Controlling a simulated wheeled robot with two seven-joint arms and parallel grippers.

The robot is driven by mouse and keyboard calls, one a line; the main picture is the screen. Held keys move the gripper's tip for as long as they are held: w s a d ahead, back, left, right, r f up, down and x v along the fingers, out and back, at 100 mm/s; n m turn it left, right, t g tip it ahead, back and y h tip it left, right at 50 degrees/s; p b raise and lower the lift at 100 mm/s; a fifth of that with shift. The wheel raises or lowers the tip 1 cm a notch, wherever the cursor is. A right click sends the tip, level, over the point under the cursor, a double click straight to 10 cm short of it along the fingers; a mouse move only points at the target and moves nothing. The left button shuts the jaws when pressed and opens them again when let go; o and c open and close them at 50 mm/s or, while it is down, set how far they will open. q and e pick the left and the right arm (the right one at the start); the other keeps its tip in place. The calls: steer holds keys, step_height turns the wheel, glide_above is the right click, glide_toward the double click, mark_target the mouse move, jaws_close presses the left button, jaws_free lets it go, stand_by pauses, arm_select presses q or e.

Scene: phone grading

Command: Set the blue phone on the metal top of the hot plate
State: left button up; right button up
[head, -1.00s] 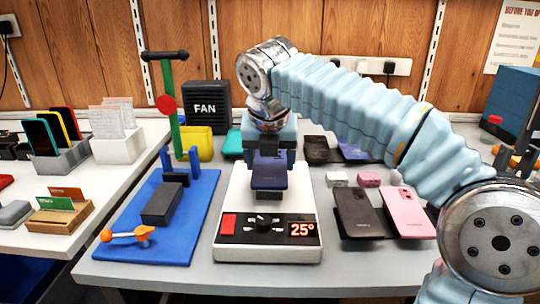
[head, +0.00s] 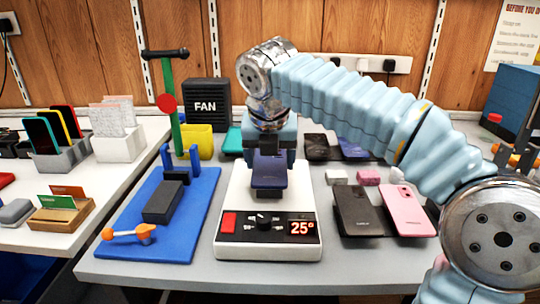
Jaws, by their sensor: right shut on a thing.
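The blue phone (head: 269,170) is in my right gripper (head: 270,155), which is shut on it, over the hot plate (head: 305,205). The hot plate is a white box with a black front panel, a red switch, a knob and a display reading 25°. The phone is in front of the middle of its top. The phone and gripper hide much of the metal top, and I cannot tell whether the phone touches it. My left gripper is not in view.
A black phone (head: 358,209) and a pink phone (head: 404,208) lie on the right. A black fan box (head: 207,98) and a yellow bin stand behind.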

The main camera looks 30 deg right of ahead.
steer(key=shift+r+p, duration=0.1)
steer(key=shift+p, duration=0.25)
stand_by(0.3)
steer(key=shift+f, duration=0.4)
stand_by(0.8)
stand_by(0.4)
steer(key=shift+f, duration=0.1)
steer(key=o, duration=1.1)
steer(key=shift+o, duration=0.2)
steer(key=shift+r+p, duration=0.2)
steer(key=shift+p, duration=0.2)
